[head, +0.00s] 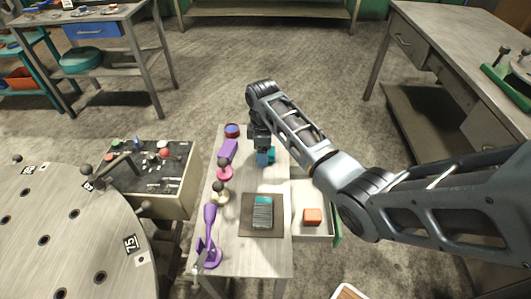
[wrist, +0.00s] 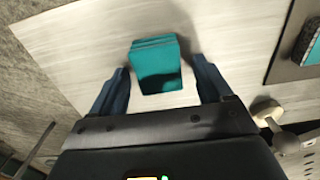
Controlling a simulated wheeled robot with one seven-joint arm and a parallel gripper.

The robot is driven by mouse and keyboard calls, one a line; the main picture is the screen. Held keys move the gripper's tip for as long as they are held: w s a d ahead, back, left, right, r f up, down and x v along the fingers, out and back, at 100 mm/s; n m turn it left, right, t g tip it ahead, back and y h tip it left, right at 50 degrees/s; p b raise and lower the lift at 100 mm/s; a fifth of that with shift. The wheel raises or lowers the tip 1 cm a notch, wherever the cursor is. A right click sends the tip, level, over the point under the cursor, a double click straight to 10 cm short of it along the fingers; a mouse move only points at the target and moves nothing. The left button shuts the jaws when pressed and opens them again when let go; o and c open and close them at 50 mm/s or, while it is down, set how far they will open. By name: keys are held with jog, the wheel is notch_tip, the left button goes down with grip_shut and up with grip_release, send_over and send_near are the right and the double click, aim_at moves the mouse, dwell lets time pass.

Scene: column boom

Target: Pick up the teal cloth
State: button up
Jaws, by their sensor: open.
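The teal cloth (wrist: 157,66) is a folded, block-like stack on the pale table top (wrist: 85,45). In the wrist view it lies just beyond and between the fingers of my gripper (wrist: 163,82), with a gap on both sides. In the head view a small part of the cloth (head: 271,156) shows beside my gripper (head: 263,160), which points down over the far half of the narrow table (head: 230,240). The jaws are open and empty. My gripper hides much of the cloth in the head view.
A dark mat (head: 250,228) with a teal-and-dark device (head: 263,212) lies nearer on the table. Purple items, including a lamp-like stand (head: 209,235), line its left edge. A tray (head: 322,228) with an orange block (head: 313,216) is at the right.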

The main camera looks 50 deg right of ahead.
jog(key=c, duration=1)
jog(key=shift+r, duration=0.15)
jog(key=shift+c, duration=0.2)
notch_tip(320, 180, up, 4)
jog(key=shift+r, duration=0.1)
jog(key=s+d+r, duration=0.6)
jog(key=s+d, duration=0.2)
jog(key=shift+s+r, duration=0.25)
jog(key=shift+s, duration=0.05)
